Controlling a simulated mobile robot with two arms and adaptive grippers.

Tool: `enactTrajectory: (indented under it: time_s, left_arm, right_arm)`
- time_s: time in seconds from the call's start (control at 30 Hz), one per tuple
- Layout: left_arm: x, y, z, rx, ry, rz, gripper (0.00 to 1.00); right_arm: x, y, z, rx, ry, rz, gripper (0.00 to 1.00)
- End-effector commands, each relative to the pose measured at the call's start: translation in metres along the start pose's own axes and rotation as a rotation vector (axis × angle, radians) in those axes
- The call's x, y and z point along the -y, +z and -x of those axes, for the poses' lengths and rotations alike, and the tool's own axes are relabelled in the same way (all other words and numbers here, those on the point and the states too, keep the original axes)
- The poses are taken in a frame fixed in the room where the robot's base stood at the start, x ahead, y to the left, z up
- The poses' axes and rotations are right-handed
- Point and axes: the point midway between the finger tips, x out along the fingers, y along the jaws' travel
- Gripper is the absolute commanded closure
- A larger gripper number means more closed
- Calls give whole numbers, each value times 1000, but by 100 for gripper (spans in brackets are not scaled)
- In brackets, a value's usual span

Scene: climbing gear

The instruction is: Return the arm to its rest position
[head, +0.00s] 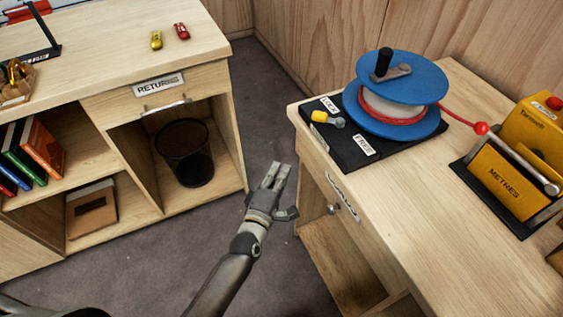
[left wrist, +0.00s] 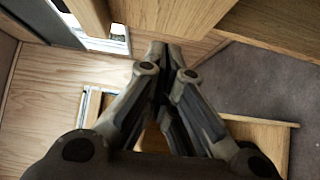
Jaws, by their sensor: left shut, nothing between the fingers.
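My left arm (head: 228,278) reaches up from the bottom of the head view. My left gripper (head: 276,172) is shut and empty, above the grey floor in the gap between the two wooden desks. In the left wrist view its fingers (left wrist: 162,60) are closed together, with wood panels behind them. The gripper looks close to the left edge of the right desk (head: 470,235); I cannot tell the exact gap. My right gripper is not in view.
The right desk carries a blue reel (head: 400,80) with red cord and a yellow machine (head: 500,180). The left desk (head: 110,50) has a RETURNS drawer (head: 160,88), a black bin (head: 186,152) and books (head: 40,148). Grey floor (head: 250,100) between the desks is clear.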

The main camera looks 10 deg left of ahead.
Motion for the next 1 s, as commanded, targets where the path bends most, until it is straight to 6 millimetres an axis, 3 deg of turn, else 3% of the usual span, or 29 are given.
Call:
enactTrajectory:
  time_s: [0.3, 0.7, 0.77, 0.87, 1.0]
  left_arm:
    - [1, -1, 49, -1, -1, -1, 100]
    - [6, -1, 60, 2, -15, -18, 100]
    - [21, 0, 63, 10, -49, -56, 100]
    - [66, 1, 74, 43, -156, -182, 100]
    - [160, -2, 114, 147, -378, -445, 100]
  right_arm:
    - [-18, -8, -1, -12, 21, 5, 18]
    - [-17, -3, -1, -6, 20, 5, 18]
    - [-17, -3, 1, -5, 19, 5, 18]
    - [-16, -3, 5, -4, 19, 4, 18]
    - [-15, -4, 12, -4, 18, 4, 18]
